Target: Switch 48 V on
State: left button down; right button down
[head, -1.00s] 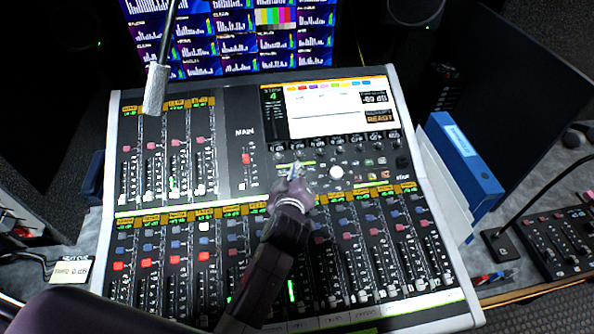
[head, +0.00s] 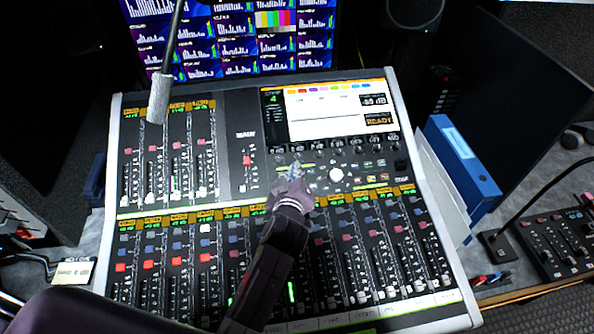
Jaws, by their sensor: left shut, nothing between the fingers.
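The mixing console (head: 230,125) fills the middle of the head view, with fader rows, coloured buttons and a screen (head: 325,112) at upper right. My left gripper (head: 293,172) is shut and empty. I cannot tell whether the tips touch a control. The small labels there are too small to read, so I cannot pick out a 48 V button. My gripper and forearm hide part of the lower fader bank. My right gripper is not in view.
A gooseneck microphone (head: 160,98) hangs over the console's upper left. A monitor (head: 230,38) stands behind. A blue binder (head: 463,165) and white papers (head: 440,180) stand along the right side. A smaller control panel (head: 560,240) lies at far right.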

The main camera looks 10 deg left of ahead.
pick_arm(q)
jog(key=shift+s+d+f, duration=0.1)
jog(key=shift+s+d, duration=0.05)
jog(key=shift+d, duration=0.15)
